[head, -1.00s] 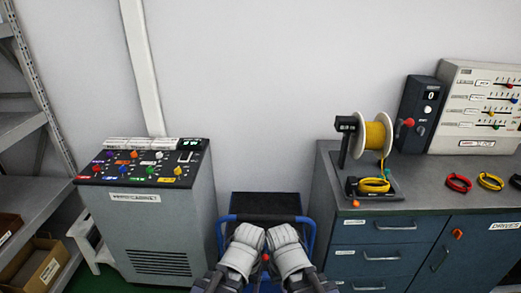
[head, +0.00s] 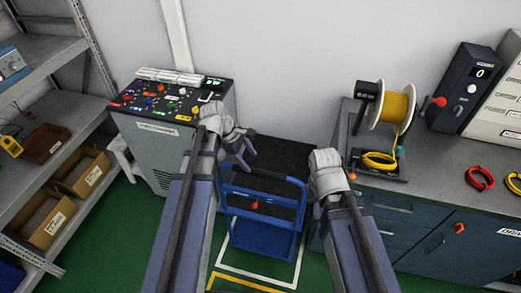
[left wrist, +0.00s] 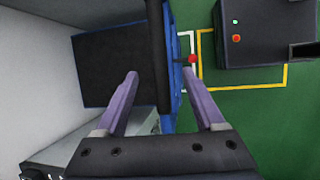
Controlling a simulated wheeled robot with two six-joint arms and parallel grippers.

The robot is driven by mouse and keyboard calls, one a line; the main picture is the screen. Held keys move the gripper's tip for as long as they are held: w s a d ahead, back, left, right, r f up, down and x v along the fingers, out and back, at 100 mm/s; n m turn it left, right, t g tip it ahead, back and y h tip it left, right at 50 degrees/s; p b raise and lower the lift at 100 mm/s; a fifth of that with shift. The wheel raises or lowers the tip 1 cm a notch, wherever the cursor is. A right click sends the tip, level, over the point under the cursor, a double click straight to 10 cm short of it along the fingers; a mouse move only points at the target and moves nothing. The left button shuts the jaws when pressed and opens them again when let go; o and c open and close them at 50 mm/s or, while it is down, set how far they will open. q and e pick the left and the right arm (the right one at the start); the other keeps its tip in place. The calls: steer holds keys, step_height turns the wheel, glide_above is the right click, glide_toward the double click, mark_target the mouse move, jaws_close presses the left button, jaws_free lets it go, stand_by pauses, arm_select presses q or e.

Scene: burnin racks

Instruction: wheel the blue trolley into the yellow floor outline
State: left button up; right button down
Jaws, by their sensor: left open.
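The blue trolley (head: 263,238) stands between the grey control cabinet and the counter, with its black deck toward the wall and a red knob on its handle frame. A white floor outline shows around its near end. The yellow floor outline (head: 240,282) lies nearer me, partly cut off; it also shows in the left wrist view (left wrist: 245,88). My left gripper (head: 249,150) is open above the trolley's handle. In the left wrist view the handle bar (left wrist: 157,40) runs between the spread fingers (left wrist: 160,80). My right gripper (head: 326,172) is right of the handle; its fingers are hidden.
The control cabinet (head: 168,150) stands left of the trolley, and the blue-drawered counter (head: 425,225) stands close on the right. Shelving with boxes (head: 60,95) lines the left side. Green floor (head: 110,240) is free between the shelving and my left arm.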

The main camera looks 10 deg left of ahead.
mark_target(258, 171)
arm_select(q)
steer(key=shift+w, duration=0.1)
steer(key=b+x, duration=0.6)
steer(key=shift+f, duration=0.4)
steer(key=shift+w+d+f+b, duration=0.1)
steer(key=shift+d+f+b, duration=0.3)
steer(key=shift+b, duration=0.25)
jaws_close()
steer(key=shift+a, duration=0.1)
